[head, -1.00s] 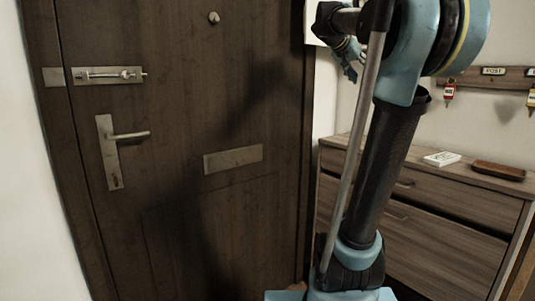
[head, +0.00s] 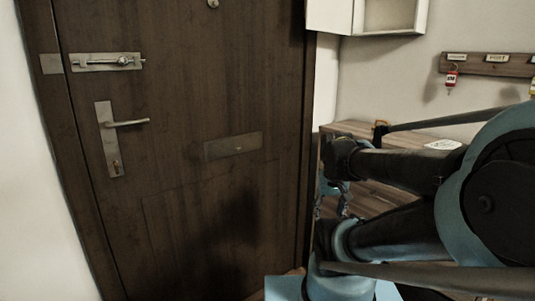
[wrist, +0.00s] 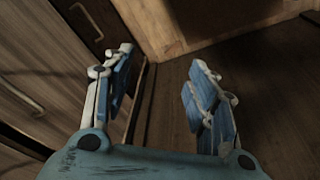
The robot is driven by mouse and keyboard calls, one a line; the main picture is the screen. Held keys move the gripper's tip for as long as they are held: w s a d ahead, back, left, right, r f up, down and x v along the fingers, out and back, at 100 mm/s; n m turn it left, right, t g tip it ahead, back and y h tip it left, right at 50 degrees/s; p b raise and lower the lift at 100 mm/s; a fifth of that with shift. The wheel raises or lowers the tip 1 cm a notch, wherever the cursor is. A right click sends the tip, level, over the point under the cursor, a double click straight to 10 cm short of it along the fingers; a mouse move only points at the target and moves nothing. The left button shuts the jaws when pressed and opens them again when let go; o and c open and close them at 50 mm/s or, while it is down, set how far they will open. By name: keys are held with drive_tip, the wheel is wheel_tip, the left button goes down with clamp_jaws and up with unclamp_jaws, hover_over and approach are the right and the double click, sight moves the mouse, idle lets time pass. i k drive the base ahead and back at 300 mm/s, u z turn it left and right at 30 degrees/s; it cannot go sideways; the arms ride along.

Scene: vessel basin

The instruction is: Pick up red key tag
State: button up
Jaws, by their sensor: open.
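The red key tag (head: 451,78) hangs from a hook on the wooden key rack (head: 485,64) on the wall, at the right of the head view. It does not show in the wrist view. My gripper (wrist: 163,90) is open and empty in the wrist view, with its two blue fingers apart. In the head view my gripper (head: 335,190) is low in front of the dresser, partly hidden by my arm. It is well below and to the left of the key tag, apart from it.
A dresser (head: 355,128) stands below the rack, with a white card-like item (head: 443,145) on top. An open white wall cabinet (head: 390,18) is left of the rack. A dark door (head: 180,180) with a handle fills the left. A yellow tag (head: 532,88) hangs at the right edge.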

sight(451, 78)
drive_tip(key=z, duration=0.45)
drive_tip(key=i, duration=0.3)
drive_tip(key=z, duration=0.8)
